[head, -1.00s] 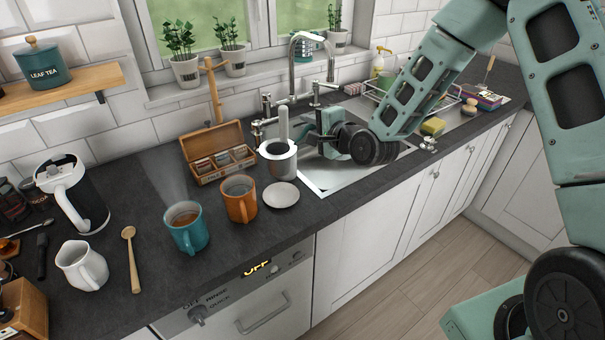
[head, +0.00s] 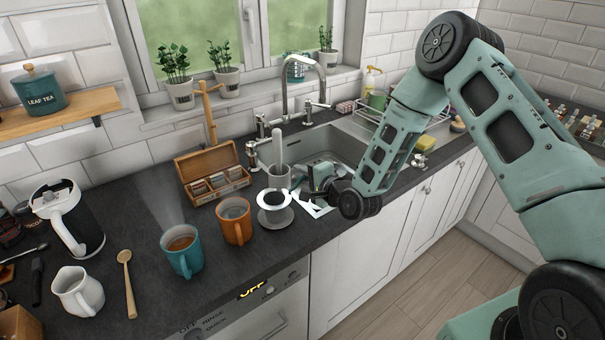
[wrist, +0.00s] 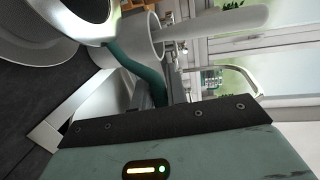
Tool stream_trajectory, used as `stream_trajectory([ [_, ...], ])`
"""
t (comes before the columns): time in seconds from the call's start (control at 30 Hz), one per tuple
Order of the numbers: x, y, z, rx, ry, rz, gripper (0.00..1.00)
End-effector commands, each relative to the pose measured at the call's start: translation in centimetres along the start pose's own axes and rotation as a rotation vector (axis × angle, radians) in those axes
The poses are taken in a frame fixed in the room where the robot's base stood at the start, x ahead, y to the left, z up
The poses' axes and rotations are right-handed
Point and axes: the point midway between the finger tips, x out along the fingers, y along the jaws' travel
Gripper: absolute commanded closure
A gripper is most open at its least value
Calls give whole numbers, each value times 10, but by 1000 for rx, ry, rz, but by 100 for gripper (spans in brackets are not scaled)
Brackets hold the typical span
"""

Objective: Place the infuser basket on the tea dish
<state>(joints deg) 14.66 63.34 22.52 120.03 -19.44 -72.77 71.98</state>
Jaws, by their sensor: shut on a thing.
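The infuser basket (head: 262,203) shows as a pale ring-shaped rim with a darker middle. My gripper (head: 292,194) is shut on its right side. The basket overlaps the back of the tea dish (head: 277,222), a small pale round plate on the worktop; whether they touch, I cannot tell. In the wrist view the basket's bright rim (wrist: 100,34) is at the top left, with the dish (wrist: 28,62) beyond it. My gripper's fingertips are not clear there.
A grey pot (head: 279,178) with an upright rod stands just behind the basket. An orange mug (head: 234,222) and a teal mug (head: 181,251) stand to the left. A wooden tea box (head: 211,175) is behind them. The sink (head: 335,145) lies to the right.

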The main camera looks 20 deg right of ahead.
Motion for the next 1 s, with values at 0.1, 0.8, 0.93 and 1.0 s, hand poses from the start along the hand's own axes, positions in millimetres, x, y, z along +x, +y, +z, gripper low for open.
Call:
stream_trajectory([
  [0.1, 1, 4, 0, 1, 0, 0, 100],
  [0.8, -29, 4, -1, 1, 1, 2, 64],
  [0.93, -58, 4, -1, 1, 2, 2, 64],
  [1.0, -73, 4, -1, 0, 2, 2, 64],
])
